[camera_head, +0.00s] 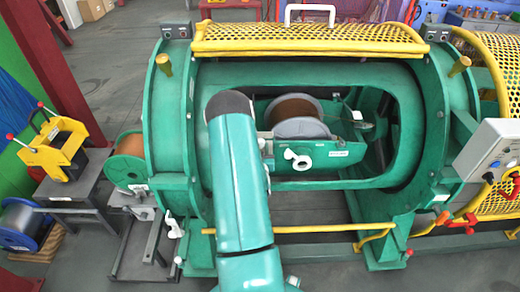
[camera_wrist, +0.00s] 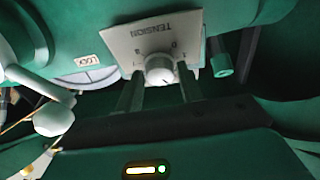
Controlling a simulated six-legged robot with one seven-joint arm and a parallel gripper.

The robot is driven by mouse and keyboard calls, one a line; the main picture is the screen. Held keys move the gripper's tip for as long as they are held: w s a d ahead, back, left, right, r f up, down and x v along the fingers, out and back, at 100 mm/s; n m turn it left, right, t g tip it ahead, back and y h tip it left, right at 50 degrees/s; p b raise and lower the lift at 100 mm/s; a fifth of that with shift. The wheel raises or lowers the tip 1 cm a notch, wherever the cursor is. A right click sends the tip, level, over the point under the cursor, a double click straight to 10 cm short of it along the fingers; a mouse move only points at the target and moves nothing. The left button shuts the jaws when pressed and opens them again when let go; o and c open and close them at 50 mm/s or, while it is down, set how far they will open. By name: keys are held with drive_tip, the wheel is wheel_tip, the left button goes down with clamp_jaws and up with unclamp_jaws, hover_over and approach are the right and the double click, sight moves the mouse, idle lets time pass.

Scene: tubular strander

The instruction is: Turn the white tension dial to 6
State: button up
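The white tension dial (camera_wrist: 160,68) is a round knob on a pale plate (camera_wrist: 150,40) marked TENSION, which appears upside down in the wrist view. Some scale digits show beside the knob, but the full scale and the dial's setting cannot be read. My gripper (camera_wrist: 160,84) is open, with one dark finger to the left of the dial and one to the right. The knob shows in the gap between them; whether either finger touches it cannot be told. In the head view my arm hides the gripper, and the dial is not visible.
A white ball-ended lever (camera_wrist: 53,119) stands left of my fingers near a LOCK label (camera_wrist: 88,60). A green post (camera_wrist: 221,65) is to the right. The green strander frame (camera_head: 408,130) surrounds the cradle with its spool (camera_head: 297,107). A yellow mesh guard (camera_head: 310,40) lies above.

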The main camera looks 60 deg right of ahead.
drive_tip(key=c, duration=0.5)
drive_tip(key=shift+m, duration=0.6)
drive_tip(key=m+g, duration=0.1)
drive_tip(key=m, duration=0.2)
drive_tip(key=m+g, duration=0.1)
drive_tip(key=m, duration=0.3)
drive_tip(key=m+g, duration=0.2)
drive_tip(key=m, duration=0.1)
drive_tip(key=shift+w+r+m, duration=0.25)
drive_tip(key=shift+m, duration=0.15)
drive_tip(key=m, duration=0.3)
drive_tip(key=m+g+y, duration=0.1)
drive_tip(key=m, duration=0.1)
drive_tip(key=shift+r+m+y, duration=0.15)
drive_tip(key=shift+m+y, duration=0.15)
drive_tip(key=shift+m, duration=0.1)
drive_tip(key=m+y, duration=0.1)
drive_tip(key=m, duration=0.3)
drive_tip(key=shift+r+m, duration=0.1)
drive_tip(key=shift+m, duration=0.3)
drive_tip(key=shift+y, duration=0.3)
